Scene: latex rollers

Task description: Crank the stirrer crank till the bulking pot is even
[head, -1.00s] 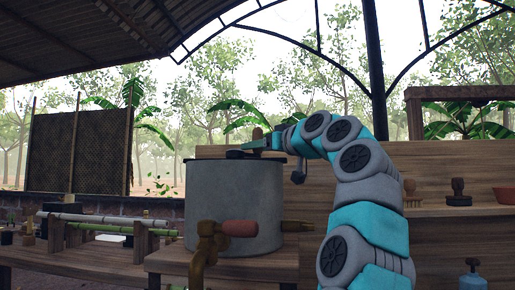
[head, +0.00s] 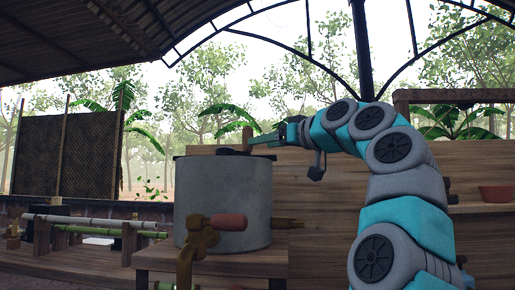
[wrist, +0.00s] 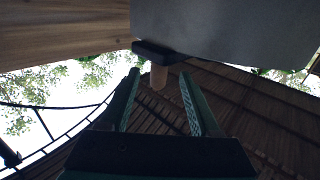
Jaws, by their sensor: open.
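The bulking pot (head: 222,205) is a grey cylinder standing upright on a wooden bench. The stirrer crank shows as a dark arm on its top, with an upright wooden handle (head: 247,138) near the right rim. My gripper (head: 262,139) reaches in from the right at rim height, beside the handle. In the wrist view the crank handle (wrist: 158,77) lies between the two open fingertips (wrist: 158,73) or just beyond them; contact cannot be told. The dark crank arm (wrist: 158,53) joins it near the pot wall (wrist: 235,28). The pot's inside is hidden.
Bamboo rails (head: 95,222) stand at left. A reddish bowl (head: 493,193) sits on the right shelf. Open air lies above the pot.

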